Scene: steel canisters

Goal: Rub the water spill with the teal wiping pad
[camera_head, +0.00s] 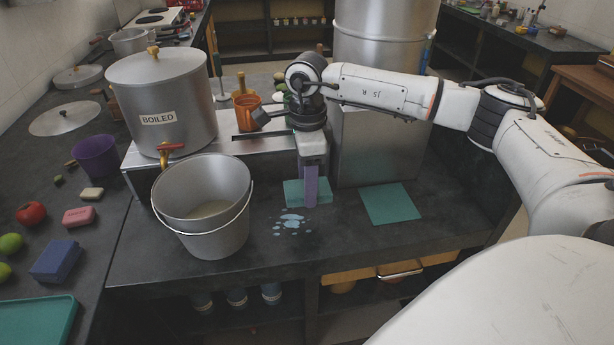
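The teal wiping pad (293,190) is at the middle of the dark counter, just behind the water spill. My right gripper (311,187) points down at the pad, with one purple finger across its front face. The gripper looks shut on the pad; the finger behind it is hidden. I cannot tell whether the pad touches the counter. The water spill (291,222) is a patch of light blue blotches on the counter, right of the steel bucket. My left gripper is not in view.
A steel bucket (205,238) stands left of the spill, below the tap of a canister labelled BOILED (160,95). A flat teal square (390,204) lies to the right. A steel box (380,150) stands behind it. The counter's front edge is close before the spill.

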